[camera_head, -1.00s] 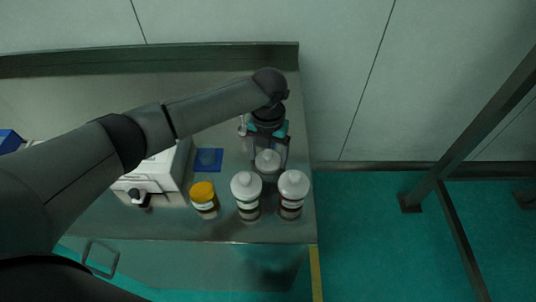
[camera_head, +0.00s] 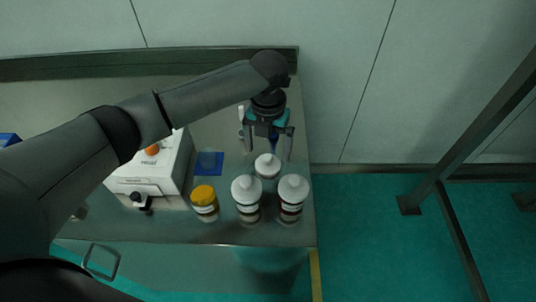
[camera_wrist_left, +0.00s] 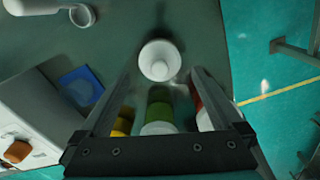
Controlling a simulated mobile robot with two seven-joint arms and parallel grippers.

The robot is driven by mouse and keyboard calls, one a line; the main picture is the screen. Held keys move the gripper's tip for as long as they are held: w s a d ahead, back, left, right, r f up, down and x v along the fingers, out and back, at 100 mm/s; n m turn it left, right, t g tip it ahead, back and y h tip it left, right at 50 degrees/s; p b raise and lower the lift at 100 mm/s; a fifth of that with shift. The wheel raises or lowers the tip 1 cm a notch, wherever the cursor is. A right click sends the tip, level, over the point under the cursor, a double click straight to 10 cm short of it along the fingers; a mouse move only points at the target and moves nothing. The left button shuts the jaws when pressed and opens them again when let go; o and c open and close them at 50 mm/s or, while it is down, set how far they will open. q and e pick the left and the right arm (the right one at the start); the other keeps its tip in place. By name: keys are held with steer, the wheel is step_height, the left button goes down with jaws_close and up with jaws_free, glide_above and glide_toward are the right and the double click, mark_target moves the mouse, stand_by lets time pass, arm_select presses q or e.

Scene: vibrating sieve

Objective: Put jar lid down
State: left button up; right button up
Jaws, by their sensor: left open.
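A white round jar lid (camera_head: 267,165) with a raised centre is on the metal table, behind two white-topped jars. In the left wrist view the lid (camera_wrist_left: 160,60) lies ahead of the fingertips, and no jar body shows under it. My left gripper (camera_head: 269,150) is open and empty just above and behind the lid. Its fingers are spread wide, apart from the lid. The left white-topped jar (camera_head: 247,193) and the right white-topped jar (camera_head: 292,192) stand upright near the table's front edge. My right gripper is not in view.
A yellow-lidded jar (camera_head: 204,198) stands left of the white-topped jars. A white machine (camera_head: 155,178) with an orange knob (camera_head: 152,149) is further left. A blue mat (camera_head: 215,168) lies behind the yellow-lidded jar. The table's right edge is close to the jars.

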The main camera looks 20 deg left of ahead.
mark_target(268, 157)
arm_select(q)
step_height(268, 157, up, 8)
steer(key=shift+f+p, duration=0.2)
steer(key=shift+p, duration=0.2)
stand_by(0.3)
